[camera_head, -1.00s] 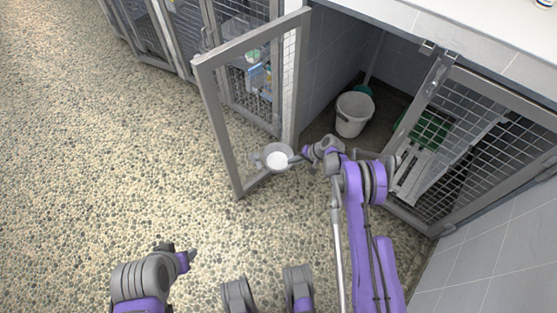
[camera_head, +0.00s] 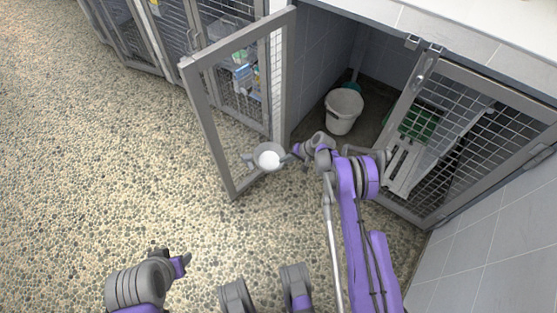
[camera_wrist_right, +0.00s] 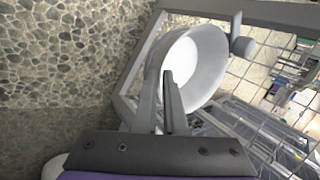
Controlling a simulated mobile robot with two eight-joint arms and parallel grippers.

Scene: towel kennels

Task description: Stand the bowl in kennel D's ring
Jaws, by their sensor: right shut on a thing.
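The bowl (camera_head: 269,158), grey with a white inside, is at the lower part of an open mesh door (camera_head: 211,125) and fills much of the wrist view (camera_wrist_right: 197,65). My right gripper (camera_head: 289,157) is shut on the bowl's near rim, its fingers (camera_wrist_right: 169,95) close together there. A grey knob-like part shows beside the bowl in the wrist view (camera_wrist_right: 243,46). I cannot tell whether it belongs to a ring, nor whether the bowl sits in one. My left gripper (camera_head: 183,262) hangs low at the left, away from the bowl; its opening is unclear.
Behind the open door is a tiled kennel with a white bucket (camera_head: 343,110). To the right stands a shut mesh door (camera_head: 465,130) with a green item (camera_head: 418,122) behind it. More kennels line the back left. The pebbled floor (camera_head: 100,170) at the left is clear.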

